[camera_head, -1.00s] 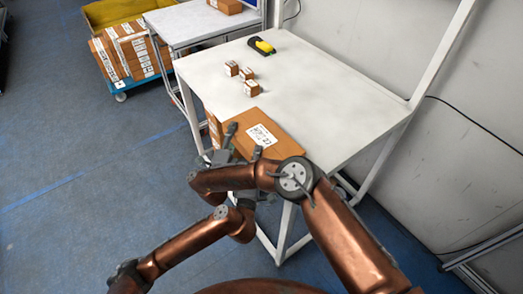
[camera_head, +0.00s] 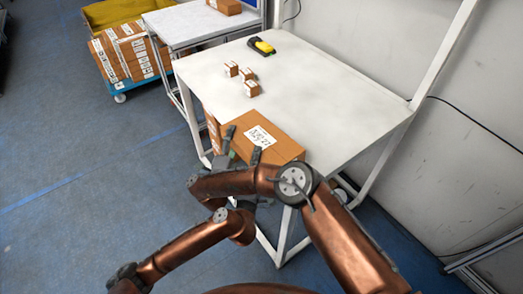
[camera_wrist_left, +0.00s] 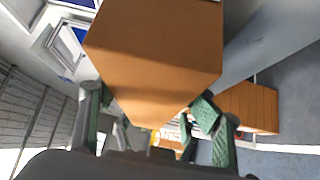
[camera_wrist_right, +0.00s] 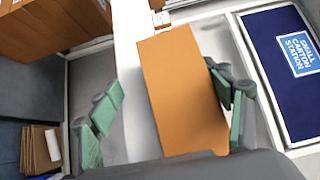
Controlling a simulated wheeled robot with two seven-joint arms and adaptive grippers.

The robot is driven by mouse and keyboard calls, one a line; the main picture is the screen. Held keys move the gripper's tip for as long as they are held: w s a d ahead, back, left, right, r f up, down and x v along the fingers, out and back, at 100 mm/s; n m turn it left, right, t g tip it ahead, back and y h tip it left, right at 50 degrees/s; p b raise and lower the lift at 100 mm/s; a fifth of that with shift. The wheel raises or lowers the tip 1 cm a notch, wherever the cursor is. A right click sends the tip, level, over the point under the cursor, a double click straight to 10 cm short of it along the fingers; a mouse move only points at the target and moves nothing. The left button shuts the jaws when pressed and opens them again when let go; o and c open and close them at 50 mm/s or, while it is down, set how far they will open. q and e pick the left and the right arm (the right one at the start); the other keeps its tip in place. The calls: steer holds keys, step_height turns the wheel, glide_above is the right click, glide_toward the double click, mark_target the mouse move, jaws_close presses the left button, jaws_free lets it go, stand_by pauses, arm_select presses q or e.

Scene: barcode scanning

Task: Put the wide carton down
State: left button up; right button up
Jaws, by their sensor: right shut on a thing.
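The wide carton (camera_head: 275,137) is brown with a white label on top. It is at the near edge of the white table (camera_head: 330,90), partly beyond it. Whether its underside touches the table is hidden. In the head view my left gripper (camera_head: 243,145) is at its near side; in the left wrist view its fingers (camera_wrist_left: 150,108) are spread wide, with the carton's plain face (camera_wrist_left: 155,55) in front of them. In the right wrist view my right gripper (camera_wrist_right: 168,88) has the carton (camera_wrist_right: 183,95) between its fingers. The right fingers are not clear in the head view.
Several small boxes (camera_head: 251,88) and a yellow-black scanner (camera_head: 261,47) are farther back on the table. Its right part is bare. A second table (camera_head: 195,22) with a carton and a blue cart (camera_head: 120,85) of cartons stand at the back left.

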arm_select(q)
steer(key=f, duration=0.3)
steer(key=shift+s+a+f+g, duration=0.2)
steer(key=shift+s+f+g, duration=0.15)
steer(key=shift+f+g, duration=0.05)
arm_select(e)
steer(key=shift+s+d+f, duration=0.1)
steer(key=shift+d+f, duration=0.1)
steer(key=shift+f, duration=0.45)
steer(key=shift+a, duration=0.1)
steer(key=o, duration=0.6)
arm_select(q)
steer(key=s+a+r, duration=0.1)
steer(key=s+r, duration=0.2)
steer(key=s, duration=0.4)
steer(key=shift+r+t, duration=0.2)
steer(key=shift+t, duration=0.2)
arm_select(e)
steer(key=shift+o, duration=0.5)
steer(key=shift+r, duration=0.2)
arm_select(q)
steer(key=shift+s, duration=0.1)
arm_select(e)
steer(key=shift+r, duration=0.1)
